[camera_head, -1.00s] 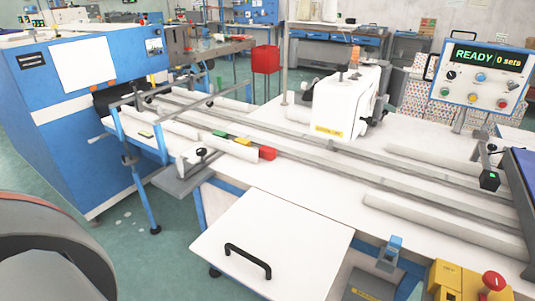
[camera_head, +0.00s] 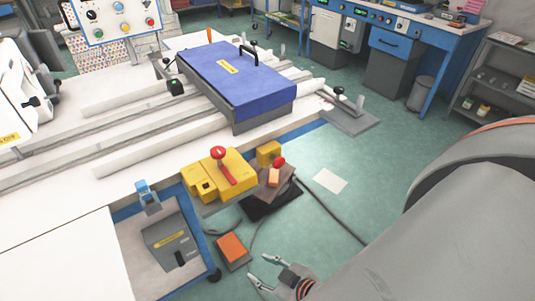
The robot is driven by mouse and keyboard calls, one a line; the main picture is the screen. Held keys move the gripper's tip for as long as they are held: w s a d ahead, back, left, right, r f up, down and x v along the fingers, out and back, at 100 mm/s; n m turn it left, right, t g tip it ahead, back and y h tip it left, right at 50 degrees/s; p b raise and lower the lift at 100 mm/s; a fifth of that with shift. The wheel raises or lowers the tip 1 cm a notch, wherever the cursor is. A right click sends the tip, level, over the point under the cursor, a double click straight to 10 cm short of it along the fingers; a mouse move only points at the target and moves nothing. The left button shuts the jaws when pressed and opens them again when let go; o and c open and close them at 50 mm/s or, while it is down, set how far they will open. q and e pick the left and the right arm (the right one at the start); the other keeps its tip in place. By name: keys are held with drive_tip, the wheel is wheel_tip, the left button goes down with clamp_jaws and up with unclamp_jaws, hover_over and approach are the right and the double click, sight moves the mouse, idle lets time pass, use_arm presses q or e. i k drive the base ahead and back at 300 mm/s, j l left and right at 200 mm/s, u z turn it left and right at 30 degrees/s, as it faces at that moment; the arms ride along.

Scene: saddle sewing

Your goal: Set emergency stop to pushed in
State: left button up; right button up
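A yellow control box (camera_head: 232,168) sits at the front edge of the white sewing table. A red round knob (camera_head: 218,152) stands up from it, with a red bar running down towards the front. I cannot tell whether this knob is pushed in. A second red knob (camera_head: 279,162) shows just to the right, by a smaller yellow block (camera_head: 269,153). My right gripper (camera_head: 262,270) is low at the bottom centre, below and right of the yellow box, clear of it. Its two fingers are spread and nothing is between them. My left gripper is not in view.
A blue-topped block (camera_head: 222,78) lies on the table rails behind the box. A blue latch (camera_head: 147,196) and a grey box (camera_head: 172,244) are to the left. An orange pedal (camera_head: 231,247) and cables lie below. The floor to the right is mostly free.

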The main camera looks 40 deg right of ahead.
sight(279, 162)
drive_tip(key=z, duration=1.2)
